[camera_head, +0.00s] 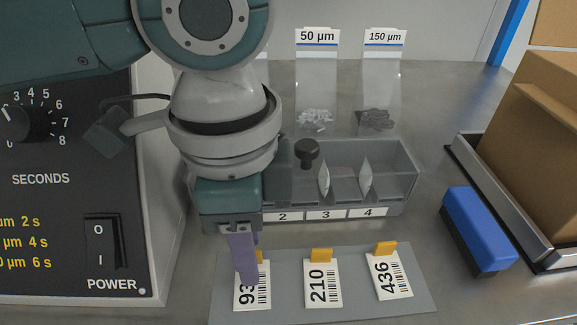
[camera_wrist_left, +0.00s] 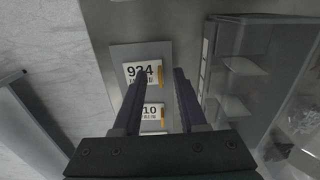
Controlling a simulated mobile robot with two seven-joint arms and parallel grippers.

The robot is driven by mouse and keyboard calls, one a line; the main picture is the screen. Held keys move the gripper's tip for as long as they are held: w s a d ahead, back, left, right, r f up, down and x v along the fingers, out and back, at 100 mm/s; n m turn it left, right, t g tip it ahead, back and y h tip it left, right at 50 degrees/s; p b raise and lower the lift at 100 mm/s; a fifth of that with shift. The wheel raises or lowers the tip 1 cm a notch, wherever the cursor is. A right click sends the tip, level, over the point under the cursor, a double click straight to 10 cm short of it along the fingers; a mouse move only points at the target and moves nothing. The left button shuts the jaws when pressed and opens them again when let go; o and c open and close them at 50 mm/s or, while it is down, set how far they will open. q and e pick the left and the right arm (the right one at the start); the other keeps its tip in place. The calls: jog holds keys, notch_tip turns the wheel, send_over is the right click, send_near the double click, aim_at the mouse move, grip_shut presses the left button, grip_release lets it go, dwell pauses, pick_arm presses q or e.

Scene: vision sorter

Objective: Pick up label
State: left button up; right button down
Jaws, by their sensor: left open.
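Three white labels with barcodes and orange tabs lie in a row on a grey plate (camera_head: 350,305) in the head view. The left label (camera_head: 264,292), its number starting with 93, is partly hidden by my left gripper. The 210 label (camera_head: 323,285) is in the middle and the 436 label (camera_head: 392,278) on the right. My left gripper (camera_head: 245,275) points down over the left label, its purple fingers apart and empty. In the left wrist view the left label (camera_wrist_left: 133,68) shows by the open fingertips (camera_wrist_left: 161,74), with the 210 label (camera_wrist_left: 150,110) between the fingers. My right gripper is not in view.
A clear bin with numbered compartments (camera_head: 400,200) stands behind the plate. Bags marked 50 µm (camera_head: 316,75) and 150 µm (camera_head: 384,75) stand behind it. A control box (camera_head: 60,225) is at left; a blue block (camera_head: 480,225) and cardboard box (camera_head: 545,130) are at right.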

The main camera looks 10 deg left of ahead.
pick_arm(q)
grip_shut()
dwell(0.6)
